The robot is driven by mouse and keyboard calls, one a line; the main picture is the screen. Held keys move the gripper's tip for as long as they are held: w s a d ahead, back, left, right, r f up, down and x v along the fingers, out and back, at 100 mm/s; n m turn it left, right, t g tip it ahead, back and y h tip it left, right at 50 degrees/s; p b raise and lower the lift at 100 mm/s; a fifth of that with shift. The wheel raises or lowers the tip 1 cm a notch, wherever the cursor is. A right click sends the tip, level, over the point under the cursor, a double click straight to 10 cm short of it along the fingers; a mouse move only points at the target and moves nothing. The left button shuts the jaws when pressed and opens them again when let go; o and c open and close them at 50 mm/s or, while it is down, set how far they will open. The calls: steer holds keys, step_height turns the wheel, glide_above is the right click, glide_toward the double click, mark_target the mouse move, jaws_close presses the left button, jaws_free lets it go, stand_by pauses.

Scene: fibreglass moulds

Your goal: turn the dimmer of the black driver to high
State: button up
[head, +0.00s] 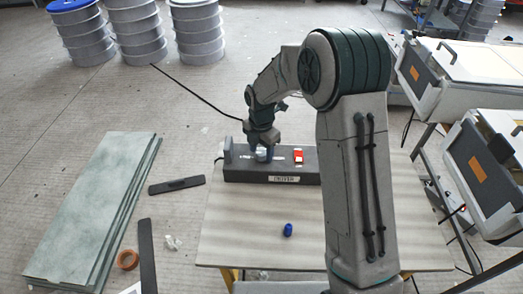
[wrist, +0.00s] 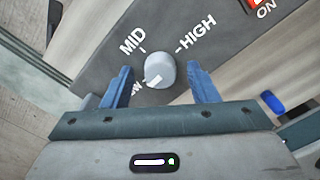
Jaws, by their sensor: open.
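The black driver (head: 245,170) is a long dark box lying on the table, with a label on its front. In the wrist view its dark top panel (wrist: 205,35) carries the words MID and HIGH and a partly hidden word ending in W. The dimmer knob (wrist: 160,70) is light grey and round, with a white mark on its lower left side, toward the partly hidden word. My gripper (wrist: 163,82) is open, with one blue finger on each side of the knob and gaps visible on both sides. In the head view my gripper (head: 262,152) is down at the driver's top.
A red switch (wrist: 267,5) marked ON sits beside the dial, and also shows in the head view (head: 299,157). A small blue object (head: 288,230) lies on the table (head: 250,245) in front of the driver. Grey-white machines (head: 490,160) stand at the right.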

steer(key=shift+f, duration=0.2)
steer(key=c, duration=1)
steer(key=shift+o, duration=0.2)
